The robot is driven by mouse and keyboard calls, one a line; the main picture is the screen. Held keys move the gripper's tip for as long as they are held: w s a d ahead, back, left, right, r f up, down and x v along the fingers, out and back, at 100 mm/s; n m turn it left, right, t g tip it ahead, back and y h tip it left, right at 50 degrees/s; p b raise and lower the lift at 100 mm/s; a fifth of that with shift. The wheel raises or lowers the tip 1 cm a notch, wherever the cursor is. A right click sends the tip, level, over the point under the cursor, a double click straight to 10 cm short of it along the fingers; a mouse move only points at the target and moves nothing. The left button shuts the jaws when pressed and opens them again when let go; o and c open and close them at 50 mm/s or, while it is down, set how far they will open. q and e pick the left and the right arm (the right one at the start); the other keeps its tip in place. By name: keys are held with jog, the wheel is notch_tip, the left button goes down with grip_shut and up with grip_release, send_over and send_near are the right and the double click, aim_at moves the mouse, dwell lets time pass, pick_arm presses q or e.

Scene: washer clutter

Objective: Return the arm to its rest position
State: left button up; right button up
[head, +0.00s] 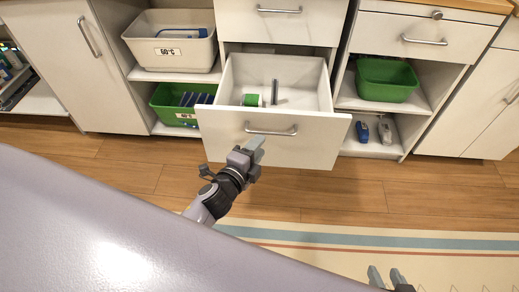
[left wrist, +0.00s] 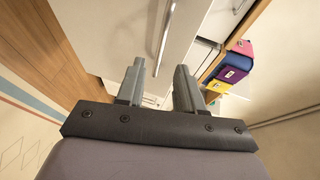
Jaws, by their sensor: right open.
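My left gripper (head: 258,146) is in front of the pulled-out white drawer (head: 225,137), beside the left end of its handle (head: 272,131). In the left wrist view, my left gripper (left wrist: 160,82) has its two fingers apart with nothing between them. The metal handle (left wrist: 166,40) shows beyond the fingertips there. Whether the gripper touches the drawer front is unclear. My right gripper (head: 386,276) is at the bottom edge of the head view, fingers apart and empty, over the rug.
The drawer holds a green item (head: 251,100) and a dark upright cylinder (head: 274,92). Shelves hold a beige bin (head: 150,57), a green bin (head: 166,110) and another green bin (head: 385,92). Wooden floor (head: 345,195) and a striped rug (head: 440,243) are clear.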

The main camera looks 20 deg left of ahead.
pick_arm(q)
jog(key=shift+s, duration=0.35)
pick_arm(e)
jog(key=shift+s+d, duration=0.15)
jog(key=shift+s, duration=0.4)
pick_arm(q)
jog(key=s+a+f+n+g, duration=0.1)
jog(key=s+f+n+g, duration=0.1)
jog(key=s+n, duration=0.65)
jog(key=s+f+n+g, duration=0.3)
jog(key=s+n, duration=0.4)
jog(key=s, duration=0.3)
notch_tip(320, 180, up, 12)
jog(key=s+a+p, duration=0.1)
jog(key=p, duration=1.3)
jog(key=shift+s+a+n, duration=0.2)
jog(key=shift+s+n, duration=0.15)
jog(key=shift+s, duration=0.05)
pick_arm(e)
notch_tip(320, 180, up, 11)
jog(key=d, duration=0.1)
jog(key=shift+s+d+r, duration=0.15)
jog(key=shift+s+r, duration=0.05)
jog(key=shift+s, duration=0.2)
